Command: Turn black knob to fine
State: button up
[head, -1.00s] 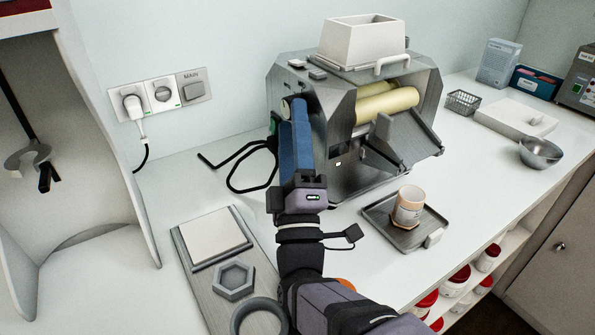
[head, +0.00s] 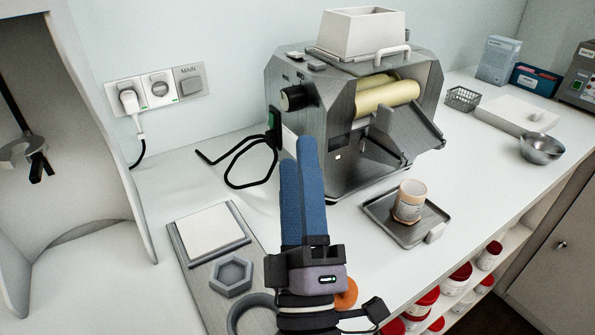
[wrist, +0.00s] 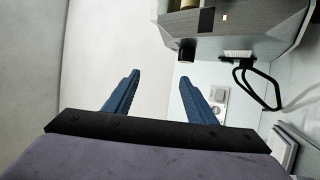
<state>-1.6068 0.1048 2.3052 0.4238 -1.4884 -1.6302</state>
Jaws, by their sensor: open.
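The black knob (head: 293,98) sits on the left side panel of the metal roller mill (head: 345,150), above a green switch. Its pointer and any coarse or fine marking are too small to read. The knob also shows in the wrist view (wrist: 187,55), beyond the right fingertip. My gripper (head: 298,152) has blue fingers and is below the knob, in front of the mill's left side, apart from the knob. In the wrist view its two fingers (wrist: 159,77) are spread apart with nothing between them.
A black cable (head: 240,165) loops on the bench left of the mill. A metal tray (head: 380,215) holds a small jar (head: 410,200) at the front right. A board with a white plate (head: 210,232) and a hexagonal holder (head: 231,276) lies at the front left. A wall socket (head: 158,90) is behind.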

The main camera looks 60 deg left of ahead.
aim_at(290, 108)
jog(key=w+a+r+n+h+p, duration=0.15)
jog(key=w+a+r+p, duration=0.35)
jog(key=p, duration=1.1)
jog(key=f+g+p, duration=0.1)
jog(key=a+f+n+g+h+p, duration=0.1)
jog(key=p, duration=0.1)
jog(key=s+a+f+g+p, duration=0.1)
jog(key=f+p, duration=0.1)
jog(key=shift+a+n+h, duration=0.15)
jog(key=shift+n+h, duration=0.1)
jog(key=shift+p+x, duration=1.15)
jog(key=shift+x, duration=1.85)
